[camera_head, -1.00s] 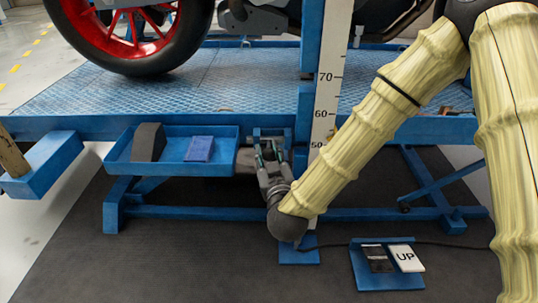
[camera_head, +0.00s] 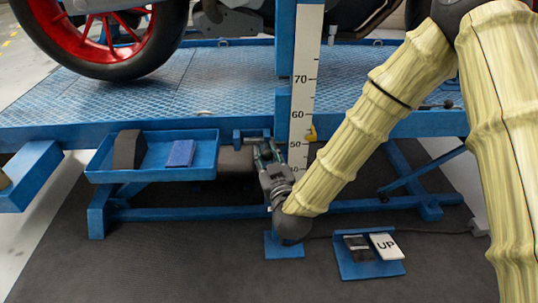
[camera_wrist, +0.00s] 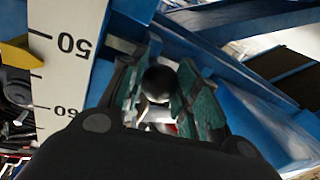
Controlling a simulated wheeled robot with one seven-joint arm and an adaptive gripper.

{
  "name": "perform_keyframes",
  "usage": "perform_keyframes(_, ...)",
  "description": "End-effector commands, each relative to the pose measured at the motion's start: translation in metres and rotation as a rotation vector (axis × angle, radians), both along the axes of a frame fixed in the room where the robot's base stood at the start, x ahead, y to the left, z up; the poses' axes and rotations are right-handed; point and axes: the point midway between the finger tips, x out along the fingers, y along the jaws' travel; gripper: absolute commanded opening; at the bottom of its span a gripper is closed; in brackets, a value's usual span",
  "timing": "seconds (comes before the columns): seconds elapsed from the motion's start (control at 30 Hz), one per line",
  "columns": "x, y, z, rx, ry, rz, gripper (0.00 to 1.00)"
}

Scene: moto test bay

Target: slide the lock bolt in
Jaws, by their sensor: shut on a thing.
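My gripper (camera_head: 264,148) is shut at the lift's front edge, just left of the white scale post. In the wrist view my gripper (camera_wrist: 155,95) has its two green-padded fingers on either side of a dark round knob (camera_wrist: 158,83), which looks like the handle of the lock bolt. The bolt's shaft is hidden behind the fingers, so I cannot tell how far in it sits. A blue bracket (camera_head: 240,135) shows beside the fingers under the deck edge.
A blue tray (camera_head: 206,160) with a dark wedge (camera_head: 129,149) and a blue block (camera_head: 180,153) hangs left of my gripper. The scale post (camera_head: 302,90) stands close on the right. A floor pedal unit marked UP (camera_head: 384,246) lies at lower right. A motorcycle wheel (camera_head: 105,40) stands on the deck.

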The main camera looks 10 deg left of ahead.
Motion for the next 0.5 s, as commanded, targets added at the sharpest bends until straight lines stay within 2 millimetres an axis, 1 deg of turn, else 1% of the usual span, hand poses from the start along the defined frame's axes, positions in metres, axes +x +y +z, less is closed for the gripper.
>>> perform_keyframes(0.03,0.0014,-0.0052,-0.0009,-0.002,0.000,-0.010,0.37)
perform_keyframes(0.1,0.0014,-0.0052,-0.0010,-0.003,0.001,-0.011,0.49)
perform_keyframes(0.13,0.0013,-0.0049,-0.0009,-0.003,0.001,-0.010,0.54)
perform_keyframes(0.5,-0.0016,-0.0021,-0.0008,-0.002,0.001,-0.003,0.54)
